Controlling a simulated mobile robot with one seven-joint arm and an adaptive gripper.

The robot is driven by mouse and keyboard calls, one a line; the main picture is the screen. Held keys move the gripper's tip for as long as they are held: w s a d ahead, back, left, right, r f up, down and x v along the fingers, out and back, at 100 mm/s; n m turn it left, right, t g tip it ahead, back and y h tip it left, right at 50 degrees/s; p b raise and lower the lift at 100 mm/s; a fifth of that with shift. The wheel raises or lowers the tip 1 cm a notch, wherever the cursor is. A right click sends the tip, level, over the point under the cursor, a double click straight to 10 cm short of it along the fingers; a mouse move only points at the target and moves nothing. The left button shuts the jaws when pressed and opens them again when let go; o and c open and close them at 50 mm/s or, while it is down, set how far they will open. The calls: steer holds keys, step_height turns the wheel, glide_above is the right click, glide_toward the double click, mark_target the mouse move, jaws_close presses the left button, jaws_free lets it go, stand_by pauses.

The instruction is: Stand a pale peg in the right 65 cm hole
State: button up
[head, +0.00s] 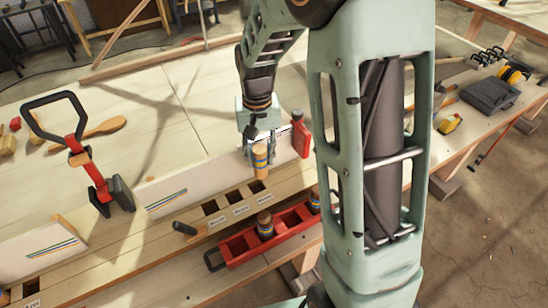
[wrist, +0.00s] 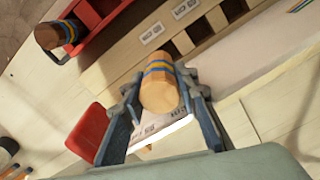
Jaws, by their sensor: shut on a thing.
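My gripper (head: 257,140) is shut on a pale wooden peg (head: 260,158) with blue and yellow bands. The peg also shows in the wrist view (wrist: 159,92), between the two fingers (wrist: 165,100). In the head view it hangs above the row of dark square holes (head: 243,191) in the pale board. Small white labels (head: 240,210) lie in front of the holes; their print is too small to read. In the wrist view, dark holes (wrist: 183,42) show just beyond the peg, which appears apart from them. My arm hides part of the bench to the right.
A red clamp (head: 97,185) stands left. The bench behind is mostly clear.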

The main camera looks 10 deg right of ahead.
steer(key=a+r+m+b, duration=0.2)
steer(key=a+r, duration=0.1)
steer(key=a, duration=0.5)
step_height(320, 180, down, 9)
steer(key=b, duration=0.5)
steer(key=shift+s+a+b, duration=0.25)
steer(key=shift+s+b, duration=0.1)
steer(key=shift+s, duration=0.05)
steer(key=shift+f+b, duration=1.1)
steer(key=shift+f, duration=0.3)
steer(key=o, duration=1.3)
steer(key=shift+c, duration=0.2)
steer(key=shift+r, duration=0.2)
step_height(320, 180, up, 9)
steer(key=p, duration=0.6)
steer(key=shift+f, duration=0.15)
